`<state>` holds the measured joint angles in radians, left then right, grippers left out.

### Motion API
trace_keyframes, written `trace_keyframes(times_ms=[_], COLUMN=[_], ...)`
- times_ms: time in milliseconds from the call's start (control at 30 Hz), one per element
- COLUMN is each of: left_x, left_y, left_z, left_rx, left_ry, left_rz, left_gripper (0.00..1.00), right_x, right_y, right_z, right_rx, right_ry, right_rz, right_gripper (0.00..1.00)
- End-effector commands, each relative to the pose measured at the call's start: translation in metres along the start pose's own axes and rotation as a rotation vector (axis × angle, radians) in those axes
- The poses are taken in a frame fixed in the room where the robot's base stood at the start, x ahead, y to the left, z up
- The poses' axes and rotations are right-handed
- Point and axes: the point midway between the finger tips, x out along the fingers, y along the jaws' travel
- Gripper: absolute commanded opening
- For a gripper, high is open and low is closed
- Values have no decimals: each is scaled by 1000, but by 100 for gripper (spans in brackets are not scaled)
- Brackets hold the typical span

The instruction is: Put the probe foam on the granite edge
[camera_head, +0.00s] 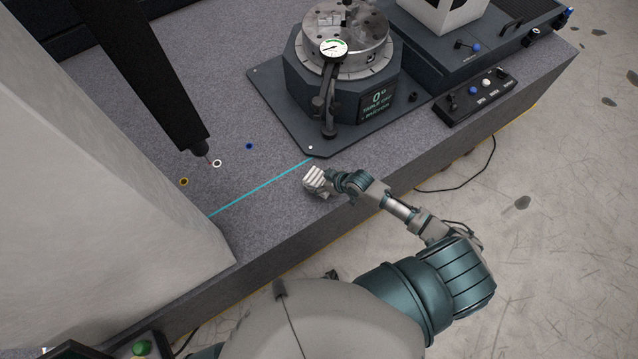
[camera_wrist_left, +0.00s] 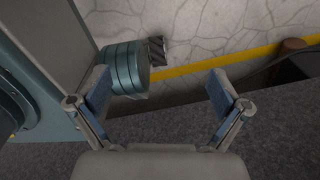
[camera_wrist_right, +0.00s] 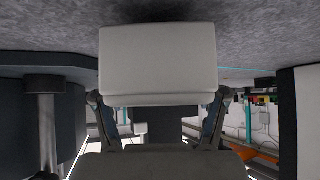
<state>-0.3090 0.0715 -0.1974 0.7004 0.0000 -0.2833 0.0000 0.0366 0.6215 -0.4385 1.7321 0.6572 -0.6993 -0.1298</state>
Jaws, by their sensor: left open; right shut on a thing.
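The probe foam is a pale block with slots (camera_head: 314,179) on or just above the speckled granite (camera_head: 270,215), near its front edge in the head view; I cannot tell if it touches. My right gripper (camera_head: 327,182) is shut on this foam; in the right wrist view the foam (camera_wrist_right: 157,62) fills the space ahead of the fingers, close to the granite. My left gripper (camera_wrist_left: 160,88) is open and empty in the left wrist view, beside the granite edge (camera_wrist_left: 200,98). The left gripper is out of the head view.
A turquoise line (camera_head: 262,187) crosses the granite to the rotary table (camera_head: 345,80). A dark probe column (camera_head: 150,75) hangs above small coloured rings. A pale block (camera_head: 100,170) rises at left. A control box (camera_head: 475,97) stands at right. Bare granite lies around the line.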

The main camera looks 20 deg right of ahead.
Motion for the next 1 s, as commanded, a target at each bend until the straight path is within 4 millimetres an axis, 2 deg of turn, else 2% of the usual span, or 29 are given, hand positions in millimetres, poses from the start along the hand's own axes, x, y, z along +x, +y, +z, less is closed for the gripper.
trace_keyframes(times_ms=[133, 167, 433, 467, 533, 567, 700, 933, 1000], left_x=[0, -1, 0, -1, -1, -1, -1, -2, -3], left_y=[9, 8, -14, -16, -21, -22, -20, 3, 6], left_z=[-4, -5, 0, -1, -1, -2, -5, -13, -13], left_rx=[1, 1, 1, 1, 3, 3, 3, -1, 0], left_ry=[-1, 0, -7, -8, -6, -5, -1, 11, 16], left_rz=[10, 10, -16, -19, -24, -26, -23, 3, 7], left_gripper=[100, 100, 100, 100, 100, 100, 100, 100, 100], right_x=[15, 16, 16, 15, 15, 15, 14, 13, 7], right_y=[-5, -5, -3, -2, -1, 0, 1, -2, -2], right_z=[12, 11, 15, 15, 16, 16, 17, 13, 13], right_rx=[0, -1, -1, -1, 0, 1, 4, 0, -1], right_ry=[-2, -2, -1, -1, 0, 1, 3, 0, -2], right_rz=[1, 2, 0, -1, -2, -2, -3, -1, 1], right_gripper=[48, 43, 43, 77, 94, 97, 97, 97, 97])
